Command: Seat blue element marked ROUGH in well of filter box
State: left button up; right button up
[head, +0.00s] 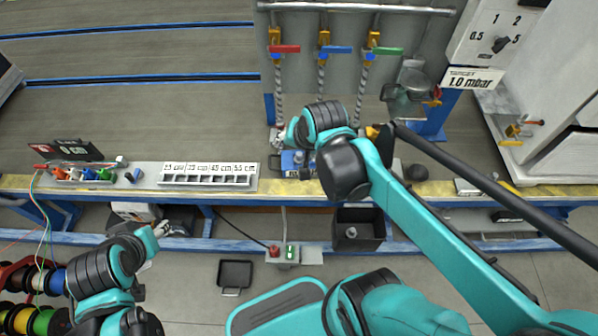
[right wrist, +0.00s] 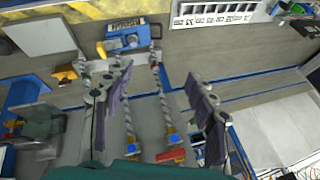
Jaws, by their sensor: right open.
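A blue item with a dark label plate (right wrist: 126,42) lies on the bench near its yellow-marked front edge; the lettering is too small to read. In the head view a blue item (head: 291,162) shows at the same spot, partly covered by my right arm. I cannot tell whether it is the filter box or the element marked ROUGH, and no well is clearly visible. My right gripper (head: 281,137) is open above the bench behind this item; in the right wrist view its jaws (right wrist: 155,76) are apart and empty. My left gripper (head: 161,229) is low at the left, away from the bench top.
Braided hoses with red, blue and green valve handles (head: 337,49) hang behind the right gripper. A labelled slotted rack (head: 210,181) stands left of the blue item. A black bin (head: 358,230) is below the bench edge. The bench behind the rack is clear.

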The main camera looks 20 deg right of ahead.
jog(key=s+a+n+t, duration=0.1)
jog(key=s+a+n, duration=0.1)
jog(key=s+n, duration=0.5)
jog(key=shift+s+a+n, duration=0.15)
jog(key=shift+s+n, duration=0.25)
